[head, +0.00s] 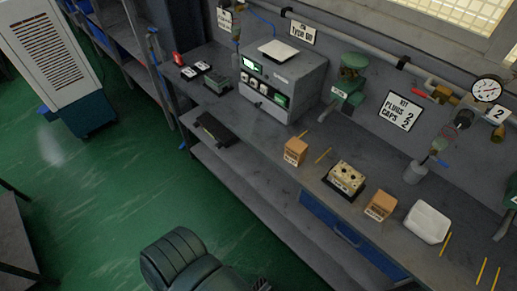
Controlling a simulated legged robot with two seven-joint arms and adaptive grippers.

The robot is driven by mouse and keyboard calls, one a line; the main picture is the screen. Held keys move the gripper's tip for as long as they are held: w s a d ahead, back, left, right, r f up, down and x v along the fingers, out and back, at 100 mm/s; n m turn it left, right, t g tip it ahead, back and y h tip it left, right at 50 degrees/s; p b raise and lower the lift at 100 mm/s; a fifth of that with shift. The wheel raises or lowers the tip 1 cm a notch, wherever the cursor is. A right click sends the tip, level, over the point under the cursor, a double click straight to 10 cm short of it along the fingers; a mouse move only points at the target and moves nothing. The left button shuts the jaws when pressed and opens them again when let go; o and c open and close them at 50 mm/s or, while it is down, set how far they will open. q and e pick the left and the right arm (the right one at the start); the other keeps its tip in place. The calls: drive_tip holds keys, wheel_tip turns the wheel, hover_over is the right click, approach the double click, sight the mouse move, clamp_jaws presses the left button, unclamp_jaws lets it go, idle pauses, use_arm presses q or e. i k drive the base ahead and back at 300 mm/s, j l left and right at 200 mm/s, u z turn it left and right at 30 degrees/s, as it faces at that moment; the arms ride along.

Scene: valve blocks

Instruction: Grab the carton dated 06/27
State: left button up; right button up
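Two small brown cartons stand on the grey workbench (265,165). One carton (295,150) is near the middle of the bench. The other carton (380,205) is further right, nearer the bench's front edge. Each has a pale label low on its front, too small to read, so I cannot tell which is dated 06/27. A beige valve block (346,176) with dark holes sits on a black labelled base between the cartons. Neither of my grippers can be made out; only dark rounded parts show at the bottom edge, well left of the cartons.
A white rounded container (427,222) stands right of the right carton. Yellow sticks (323,156) lie on the bench. A grey instrument box (284,82), green vise-like fixture (349,80) and pressure gauge (487,89) are behind. A blue drawer (330,221) is below. Green floor (115,180) is open at left.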

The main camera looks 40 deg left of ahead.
sight(295, 152)
drive_tip(key=u, duration=1)
